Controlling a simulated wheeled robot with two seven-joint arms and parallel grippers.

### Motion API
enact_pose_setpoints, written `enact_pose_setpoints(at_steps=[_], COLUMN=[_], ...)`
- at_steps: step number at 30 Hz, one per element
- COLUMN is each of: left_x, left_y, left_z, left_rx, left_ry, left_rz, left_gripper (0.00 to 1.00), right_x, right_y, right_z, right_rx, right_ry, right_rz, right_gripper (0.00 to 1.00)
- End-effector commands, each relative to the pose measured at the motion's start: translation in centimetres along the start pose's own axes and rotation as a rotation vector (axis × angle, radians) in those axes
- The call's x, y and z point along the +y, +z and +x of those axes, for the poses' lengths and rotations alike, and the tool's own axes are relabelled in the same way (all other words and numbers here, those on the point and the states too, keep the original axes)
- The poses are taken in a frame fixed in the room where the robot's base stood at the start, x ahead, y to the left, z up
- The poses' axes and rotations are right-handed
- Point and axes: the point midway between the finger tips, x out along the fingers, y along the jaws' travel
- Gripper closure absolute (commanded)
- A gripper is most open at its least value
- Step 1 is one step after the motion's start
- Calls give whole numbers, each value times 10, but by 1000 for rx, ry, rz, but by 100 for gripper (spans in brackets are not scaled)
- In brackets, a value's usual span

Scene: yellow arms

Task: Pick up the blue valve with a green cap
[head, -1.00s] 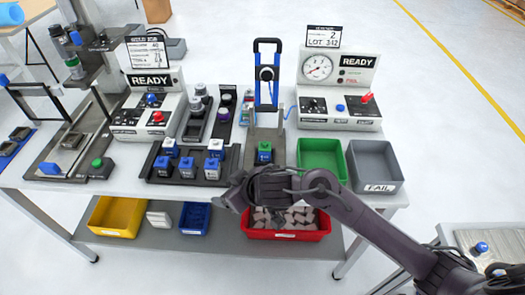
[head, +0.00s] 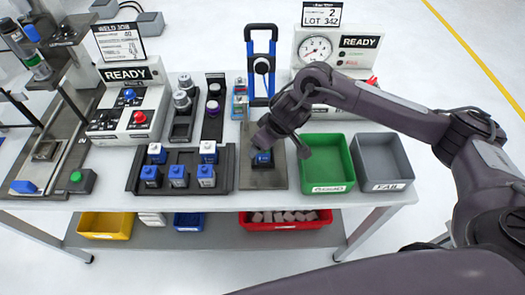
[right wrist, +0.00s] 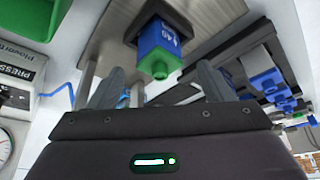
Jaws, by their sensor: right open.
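The blue valve with a green cap (right wrist: 160,48) stands on the grey plate of the test stand (head: 263,180) in the head view. Its blue body (head: 263,158) shows there just under my right gripper (head: 276,144), which hides its top. In the right wrist view the green cap points towards the palm. My right gripper (right wrist: 160,78) is open, with one finger on each side of the valve's cap and gaps to both. I cannot tell how far down the fingers reach. My left gripper is not in view.
Several blue and white valves stand in a black tray (head: 133,183) left of the stand. A blue-framed press (head: 261,45) rises behind. A green bin (head: 340,180) and a grey FAIL bin (head: 400,175) are at right. The gauge panel (head: 300,50) stands behind my right arm.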

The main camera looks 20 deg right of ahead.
Motion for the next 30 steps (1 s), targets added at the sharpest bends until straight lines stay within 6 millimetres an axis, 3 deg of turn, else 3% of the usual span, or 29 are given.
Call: enact_pose_setpoints(at_steps=[6, 10, 15, 26, 30], left_x=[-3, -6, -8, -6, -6], left_y=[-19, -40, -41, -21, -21], left_z=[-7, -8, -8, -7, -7], left_rx=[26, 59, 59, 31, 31], left_ry=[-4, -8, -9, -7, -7], left_rz=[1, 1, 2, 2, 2], left_gripper=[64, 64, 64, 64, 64], right_x=[-1, -1, -1, -1, -1], right_y=[0, 0, 0, 0, 0], right_z=[31, 38, 38, 37, 37], right_rx=[0, 2, 3, 2, 3], right_ry=[-1, 0, 0, 0, 0], right_rz=[1, -1, -1, -1, -1], right_gripper=[27, 27, 27, 72, 73])
